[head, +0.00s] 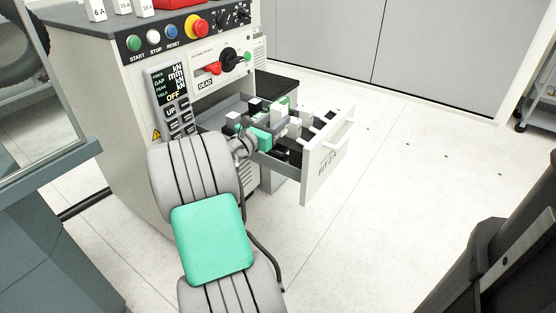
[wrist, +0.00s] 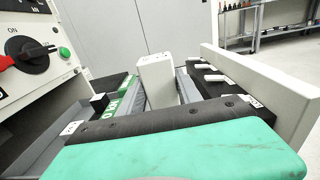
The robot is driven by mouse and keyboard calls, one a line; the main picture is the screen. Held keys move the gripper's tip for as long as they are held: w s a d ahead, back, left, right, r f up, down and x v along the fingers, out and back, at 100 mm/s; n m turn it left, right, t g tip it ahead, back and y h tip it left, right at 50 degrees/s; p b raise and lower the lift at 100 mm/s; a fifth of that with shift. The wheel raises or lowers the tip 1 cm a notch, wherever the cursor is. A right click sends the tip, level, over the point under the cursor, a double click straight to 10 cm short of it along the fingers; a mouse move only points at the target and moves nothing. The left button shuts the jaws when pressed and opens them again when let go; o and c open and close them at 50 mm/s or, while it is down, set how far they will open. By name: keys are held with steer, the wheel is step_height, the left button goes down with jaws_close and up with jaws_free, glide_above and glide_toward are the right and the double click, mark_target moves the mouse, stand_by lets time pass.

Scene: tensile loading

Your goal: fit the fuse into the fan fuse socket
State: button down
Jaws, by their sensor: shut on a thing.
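My gripper (head: 279,127) reaches into the open drawer of the machine. It is shut on a white block-shaped fuse (wrist: 157,78), which stands up between the two grey fingers in the wrist view. The fuse's lower end is hidden behind the gripper's dark front edge. Black sockets stand in the drawer on both sides of the gripper. One black socket block (wrist: 99,102) shows at the left in the wrist view. The small labels are too unclear to tell which socket is the fan one, and I cannot tell whether the fuse touches a socket.
The drawer front (head: 325,157) with its handle stands to the right of the gripper. The machine's panel (head: 200,50) has buttons, a red switch and a display reading OFF. White blocks (head: 97,10) stand on top. Open floor lies right of the drawer.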

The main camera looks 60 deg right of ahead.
step_height(320, 180, down, 9)
steer(key=b, duration=0.4)
steer(key=shift+f, duration=0.15)
steer(key=c, duration=0.8)
jaws_free()
